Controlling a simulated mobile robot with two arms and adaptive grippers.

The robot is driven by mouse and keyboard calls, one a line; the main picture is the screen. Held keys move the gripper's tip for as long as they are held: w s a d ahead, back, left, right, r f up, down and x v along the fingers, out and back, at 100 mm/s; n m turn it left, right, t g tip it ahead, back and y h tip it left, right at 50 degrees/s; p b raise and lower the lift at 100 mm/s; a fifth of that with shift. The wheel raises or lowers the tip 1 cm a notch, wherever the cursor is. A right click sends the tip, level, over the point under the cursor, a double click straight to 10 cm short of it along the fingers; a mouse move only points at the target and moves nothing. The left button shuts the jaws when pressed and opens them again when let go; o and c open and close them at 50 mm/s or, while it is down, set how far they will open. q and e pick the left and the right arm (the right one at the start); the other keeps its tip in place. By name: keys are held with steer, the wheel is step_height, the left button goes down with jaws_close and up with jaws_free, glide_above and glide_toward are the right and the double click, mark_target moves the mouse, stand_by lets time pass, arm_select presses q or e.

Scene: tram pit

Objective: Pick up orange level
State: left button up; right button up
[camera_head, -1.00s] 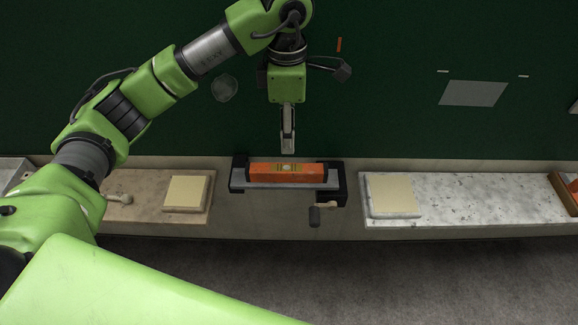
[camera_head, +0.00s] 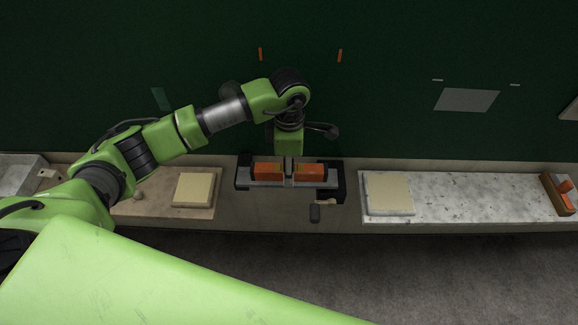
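The orange level (camera_head: 267,171) lies lengthwise between the black jaws of a vise-like clamp (camera_head: 338,180) at the edge of the bench. My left gripper (camera_head: 289,178) points down at the middle of the level. Its narrow fingers cover the level's centre, so only the two orange ends show. The fingers are seen edge-on, so I cannot tell whether they are closed on the level or around it with a gap. My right gripper is not in the view.
Light square blocks lie on the left stone slab (camera_head: 150,205) and the right stone slab (camera_head: 480,205). A wood-and-orange tool (camera_head: 557,194) stands at the far right. A dark green wall stands behind.

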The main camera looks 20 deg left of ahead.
arm_select(q)
steer(key=shift+f, duration=0.4)
jaws_close()
steer(key=shift+r, duration=0.15)
